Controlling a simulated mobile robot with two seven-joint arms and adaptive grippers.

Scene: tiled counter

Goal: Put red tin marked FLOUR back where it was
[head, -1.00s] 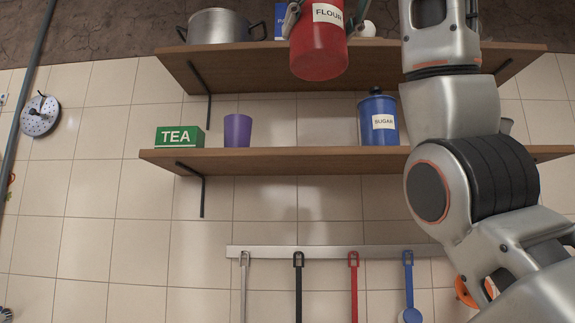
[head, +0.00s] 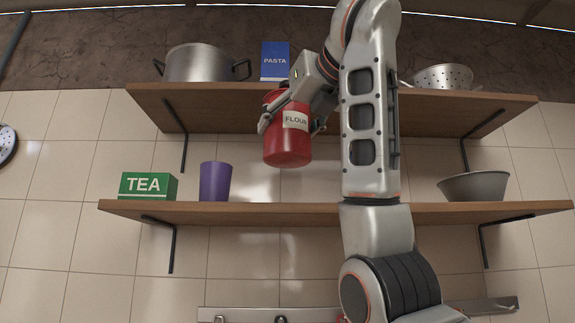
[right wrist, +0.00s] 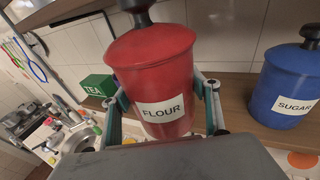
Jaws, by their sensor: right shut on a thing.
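The red tin marked FLOUR (head: 288,148) is held in the air between the two shelves' heights in the head view, in front of the upper shelf's edge. My right gripper (head: 291,122) is shut on it, a finger on each side. The tin also shows in the right wrist view (right wrist: 152,75), its black knob cut by the top edge, with my right gripper (right wrist: 163,100) around its lower body. The lower shelf (head: 290,213) has a bare stretch right of the purple cup (head: 215,182). My left gripper is out of view.
The green TEA box (head: 148,186) stands left of the cup; a metal bowl (head: 473,187) is at the right. The blue SUGAR tin (right wrist: 283,88) is hidden behind my arm in the head view. The upper shelf (head: 225,104) holds a pot (head: 205,64), PASTA box (head: 275,60) and colander (head: 443,77).

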